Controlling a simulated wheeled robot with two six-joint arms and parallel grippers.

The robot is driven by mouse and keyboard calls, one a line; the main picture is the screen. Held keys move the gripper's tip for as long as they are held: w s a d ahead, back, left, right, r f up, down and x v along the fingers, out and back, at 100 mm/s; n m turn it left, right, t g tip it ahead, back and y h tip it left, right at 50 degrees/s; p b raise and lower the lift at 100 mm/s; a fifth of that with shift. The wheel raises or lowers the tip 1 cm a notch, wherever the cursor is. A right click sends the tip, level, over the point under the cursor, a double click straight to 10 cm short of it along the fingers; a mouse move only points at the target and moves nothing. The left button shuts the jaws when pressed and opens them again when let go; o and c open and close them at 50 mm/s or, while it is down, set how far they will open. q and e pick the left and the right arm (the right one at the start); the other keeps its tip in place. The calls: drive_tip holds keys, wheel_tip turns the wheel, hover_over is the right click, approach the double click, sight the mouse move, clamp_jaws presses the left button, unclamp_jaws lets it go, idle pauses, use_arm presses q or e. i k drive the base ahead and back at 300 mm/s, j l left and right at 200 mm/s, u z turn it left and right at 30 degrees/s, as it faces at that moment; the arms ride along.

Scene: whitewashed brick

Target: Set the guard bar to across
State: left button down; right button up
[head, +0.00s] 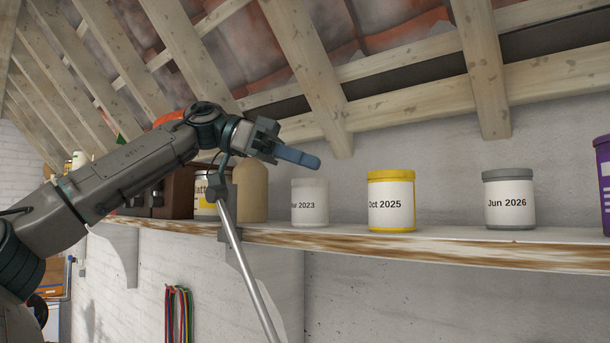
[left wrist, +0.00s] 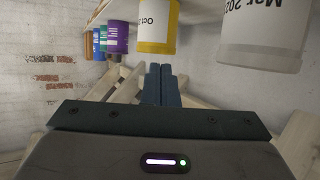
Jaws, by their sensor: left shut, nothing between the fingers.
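The guard bar (head: 244,268) is a thin silver rod joined to a dark bracket (head: 220,190) at the shelf's front edge. It slants down and to the right, below the shelf, and its lower end is out of the frame. My left gripper (head: 316,163) is above the shelf, up and right of the bracket, apart from the rod. Its blue fingers are together and empty, pointing right. In the left wrist view the closed fingers (left wrist: 159,84) show with jars beyond them, and I see no bar there. My right gripper is not in view.
The shelf (head: 400,249) holds a pale jar (head: 310,203), a yellow jar (head: 391,201), a grey-lidded jar (head: 509,199) and a purple container (head: 603,185). A tan bottle (head: 252,192) stands behind the bracket. Sloping rafters are overhead; coloured cords (head: 179,314) hang below.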

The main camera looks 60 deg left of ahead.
sight(219, 197)
drive_tip(key=k+j, duration=0.15)
drive_tip(key=k, duration=0.85)
